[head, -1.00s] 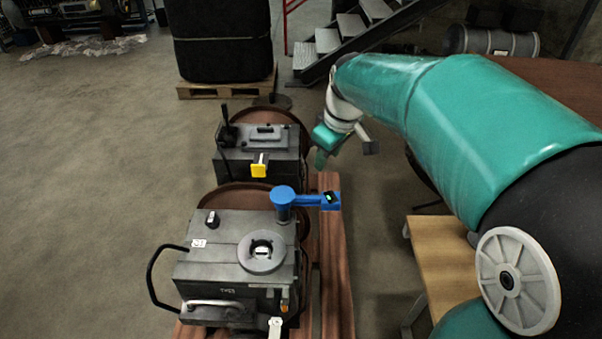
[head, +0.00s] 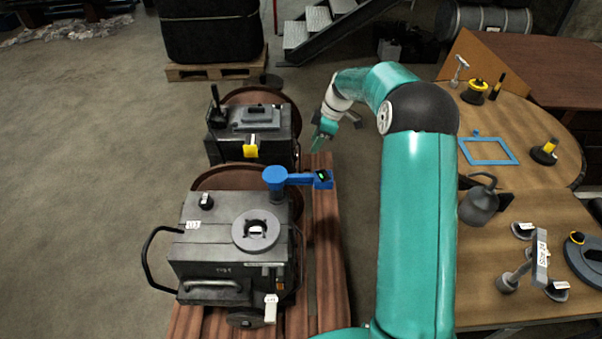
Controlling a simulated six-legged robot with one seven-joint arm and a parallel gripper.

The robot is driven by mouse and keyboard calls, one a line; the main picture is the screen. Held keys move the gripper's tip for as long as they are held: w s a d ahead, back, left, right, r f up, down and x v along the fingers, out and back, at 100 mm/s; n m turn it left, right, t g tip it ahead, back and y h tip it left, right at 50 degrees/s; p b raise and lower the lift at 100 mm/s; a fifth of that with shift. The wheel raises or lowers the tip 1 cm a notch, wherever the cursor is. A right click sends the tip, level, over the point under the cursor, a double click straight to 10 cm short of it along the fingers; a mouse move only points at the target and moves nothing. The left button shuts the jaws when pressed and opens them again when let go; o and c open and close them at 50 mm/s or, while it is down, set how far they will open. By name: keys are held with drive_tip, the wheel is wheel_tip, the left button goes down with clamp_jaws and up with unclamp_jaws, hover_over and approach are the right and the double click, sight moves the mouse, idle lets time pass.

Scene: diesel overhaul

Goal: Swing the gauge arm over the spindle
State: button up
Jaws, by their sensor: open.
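The blue gauge arm (head: 297,179) stands on a post at the back right corner of the near grey machine. It points right, with a small dark display with a green readout on its outer end, off to the side of the machine. The spindle (head: 256,230) appears to be the round grey ring with a bright centre on that machine's top, in front of the gauge arm's pivot. My gripper (head: 322,136) is open and empty, beyond the gauge arm's display end and apart from it. Its fingers are small and partly hidden by its own body.
A second grey machine (head: 250,132) with a yellow tag stands behind. Both sit by reddish-brown beams (head: 327,270). A wooden workbench (head: 515,285) at right holds a blue frame (head: 487,151), a grey can (head: 480,203) and several tools. Open floor lies left.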

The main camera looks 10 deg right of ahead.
wheel_tip(320, 180, down, 3)
drive_tip(key=w, duration=0.1)
approach(299, 175)
drive_tip(key=shift+n+y, duration=0.4)
drive_tip(key=x, duration=0.8)
drive_tip(key=shift+d+f, duration=0.25)
drive_tip(key=shift+f, duration=0.15)
drive_tip(key=shift+c, duration=0.4)
clamp_jaws()
